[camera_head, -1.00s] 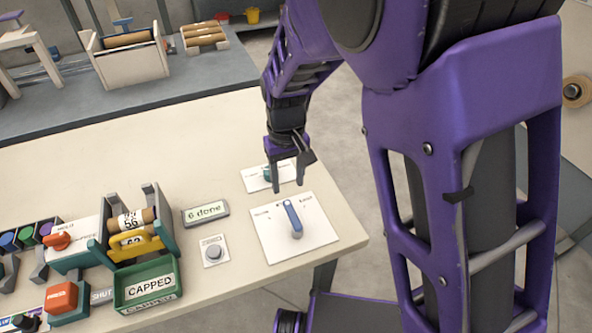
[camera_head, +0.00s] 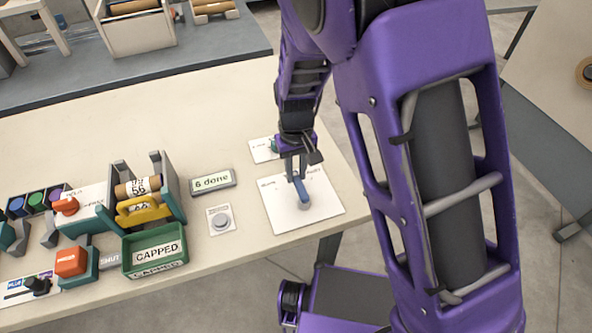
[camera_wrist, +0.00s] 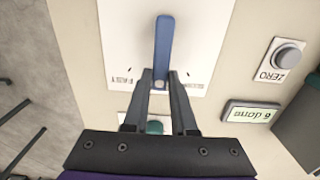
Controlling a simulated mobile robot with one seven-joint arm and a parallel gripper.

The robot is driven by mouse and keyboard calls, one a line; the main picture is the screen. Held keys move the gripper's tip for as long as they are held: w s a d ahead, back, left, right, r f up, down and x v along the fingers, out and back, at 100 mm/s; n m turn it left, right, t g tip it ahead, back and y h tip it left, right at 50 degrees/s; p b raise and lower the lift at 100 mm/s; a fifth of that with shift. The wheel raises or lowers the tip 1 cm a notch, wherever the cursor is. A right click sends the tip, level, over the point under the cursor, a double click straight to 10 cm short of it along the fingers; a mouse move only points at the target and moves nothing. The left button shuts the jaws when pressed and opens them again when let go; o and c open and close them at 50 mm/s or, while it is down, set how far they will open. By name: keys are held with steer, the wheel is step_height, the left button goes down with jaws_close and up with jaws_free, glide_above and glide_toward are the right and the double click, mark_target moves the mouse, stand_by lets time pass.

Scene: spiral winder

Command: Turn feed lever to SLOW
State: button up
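The feed lever (camera_head: 302,193) is a blue bar on a white plate (camera_head: 325,208) near the table's right end. The label on the left in the wrist view looks like FAST; the other is too small to read. My gripper (camera_head: 296,176) is low over the plate at the lever's far end. In the wrist view my gripper (camera_wrist: 160,74) is open, with one finger on each side of the lever's end and narrow gaps showing. Contact cannot be told.
A second white plate with a teal knob (camera_wrist: 154,127) lies behind, partly hidden by my gripper. A grey ZERO button (camera_head: 221,221) and a "6 done" display (camera_head: 212,181) stand left of the lever plate. A green CAPPED tray (camera_head: 154,250) is farther left. The table's middle is clear.

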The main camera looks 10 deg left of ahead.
jaws_close()
stand_by(1.0)
